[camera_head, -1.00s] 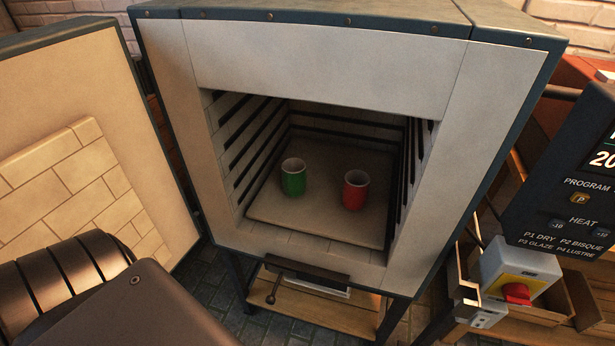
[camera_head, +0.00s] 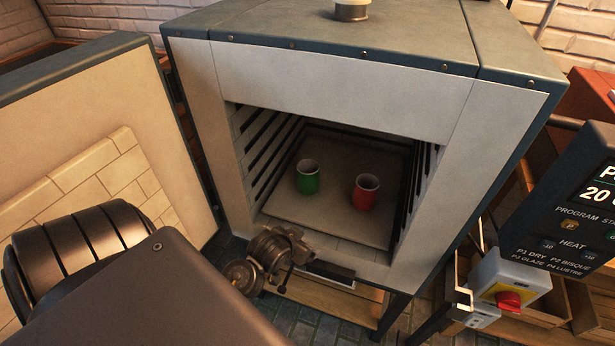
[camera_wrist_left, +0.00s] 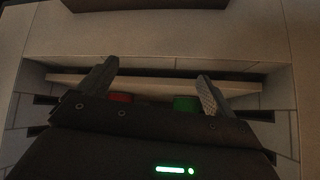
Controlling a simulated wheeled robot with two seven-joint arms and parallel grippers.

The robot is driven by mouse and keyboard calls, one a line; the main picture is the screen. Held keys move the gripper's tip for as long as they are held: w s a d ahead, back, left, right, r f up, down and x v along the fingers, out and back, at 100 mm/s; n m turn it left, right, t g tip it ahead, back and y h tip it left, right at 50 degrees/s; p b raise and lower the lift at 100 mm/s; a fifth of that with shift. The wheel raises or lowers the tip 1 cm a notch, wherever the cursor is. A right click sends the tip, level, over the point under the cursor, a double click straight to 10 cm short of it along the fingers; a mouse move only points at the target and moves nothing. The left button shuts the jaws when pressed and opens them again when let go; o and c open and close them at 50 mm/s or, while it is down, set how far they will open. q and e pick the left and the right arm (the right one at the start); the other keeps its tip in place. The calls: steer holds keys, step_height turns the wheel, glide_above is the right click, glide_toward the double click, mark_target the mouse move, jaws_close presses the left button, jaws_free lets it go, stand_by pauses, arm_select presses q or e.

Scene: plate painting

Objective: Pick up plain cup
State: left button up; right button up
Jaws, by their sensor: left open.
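Two cups stand upright on the shelf inside the kiln: a green cup (camera_head: 308,177) on the left and a red cup (camera_head: 366,191) on the right. Both have pale insides; I cannot tell which is the plain one. My left gripper (camera_head: 289,259) is in front of the kiln's lower left sill, nearer to me than both cups and touching neither. In the left wrist view its two fingers (camera_wrist_left: 155,80) are spread and empty. The red cup (camera_wrist_left: 121,97) and green cup (camera_wrist_left: 186,103) show there partly, cut off by the gripper body. My right gripper is out of view.
The kiln (camera_head: 330,85) is open, with ridged side walls around the shelf (camera_head: 325,205). Its door (camera_head: 85,125) stands open at the left. A control panel (camera_head: 575,220) and a red-knobbed switch box (camera_head: 510,285) are at the right.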

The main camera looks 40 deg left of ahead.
arm_select(q)
steer(key=w+a+r+n+t+y, duration=0.25)
steer(key=w+a+r+t, duration=0.25)
steer(key=w+a+r, duration=0.6)
glide_toward(312, 164)
steer(key=x, duration=0.3)
steer(key=shift+w+d+p, duration=0.1)
steer(key=shift+d+p, duration=0.2)
steer(key=shift+p, duration=0.05)
steer(key=x, duration=0.3)
steer(key=p+x, duration=0.1)
steer(key=x, duration=0.1)
steer(key=shift+a, duration=0.3)
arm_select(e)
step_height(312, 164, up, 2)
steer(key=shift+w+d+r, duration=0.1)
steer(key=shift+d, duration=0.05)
arm_select(q)
steer(key=shift+c, duration=0.2)
steer(key=c, duration=1.2)
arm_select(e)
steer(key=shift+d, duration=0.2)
